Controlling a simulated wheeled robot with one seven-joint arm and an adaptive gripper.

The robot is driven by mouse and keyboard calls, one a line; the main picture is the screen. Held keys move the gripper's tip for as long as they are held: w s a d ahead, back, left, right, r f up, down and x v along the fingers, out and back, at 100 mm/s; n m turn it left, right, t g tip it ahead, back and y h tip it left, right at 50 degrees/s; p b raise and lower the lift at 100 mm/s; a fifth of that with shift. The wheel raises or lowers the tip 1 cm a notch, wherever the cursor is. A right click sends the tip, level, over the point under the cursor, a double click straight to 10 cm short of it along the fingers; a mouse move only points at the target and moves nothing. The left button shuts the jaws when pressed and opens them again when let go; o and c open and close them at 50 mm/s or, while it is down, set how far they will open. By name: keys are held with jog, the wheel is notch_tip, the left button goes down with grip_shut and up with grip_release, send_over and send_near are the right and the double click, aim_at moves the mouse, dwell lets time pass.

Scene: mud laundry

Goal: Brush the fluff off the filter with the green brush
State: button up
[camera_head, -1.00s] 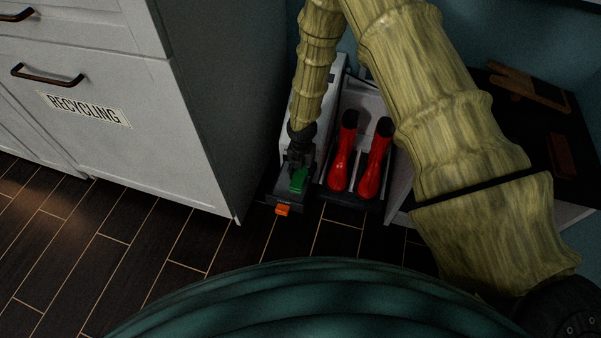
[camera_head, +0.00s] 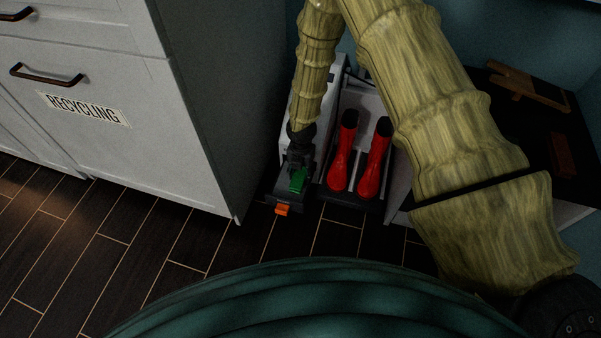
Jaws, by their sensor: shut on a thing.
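The green brush (camera_head: 298,181) is in my gripper (camera_head: 299,166), low down beside the red boots. My gripper is shut on it, and the dark fingers hide part of the brush. Below them is a dark grey tray-like piece (camera_head: 284,198) with an orange tab (camera_head: 282,210) at its near end. I cannot tell whether this piece is the filter or holds it. No fluff can be made out at this size. I cannot tell whether the brush touches the surface under it.
Two red boots (camera_head: 341,172) stand on a dark tray just right of my gripper. A white cabinet labelled RECYCLING (camera_head: 84,109) stands to the left. A dark-topped bench (camera_head: 575,185) with wooden things is at the right. The near floor (camera_head: 180,262) is clear.

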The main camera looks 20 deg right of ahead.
jog(key=shift+f+b, duration=0.35)
jog(key=shift+f, duration=1.15)
dwell(1.4)
jog(key=shift+w+a+p, duration=0.15)
jog(key=shift+w+a, duration=0.4)
jog(key=shift+a, duration=0.3)
jog(key=shift+w+a+p, duration=0.1)
jog(key=shift+w+a, duration=0.5)
jog(key=shift+a, duration=0.2)
jog(key=shift+w+a+p, duration=0.15)
jog(key=shift+w+a, duration=0.4)
jog(key=shift+a, duration=0.3)
jog(key=shift+s+d, duration=0.1)
jog(key=shift+s+d+r+p, duration=0.1)
jog(key=shift+s+d+p, duration=0.6)
jog(key=shift+d, duration=0.4)
jog(key=shift+s+d+r+p, duration=0.1)
jog(key=shift+s+d+p, duration=0.6)
jog(key=shift+d, duration=0.35)
jog(key=shift+s+d, duration=0.2)
jog(key=shift+d, duration=0.05)
jog(key=shift+f, duration=0.15)
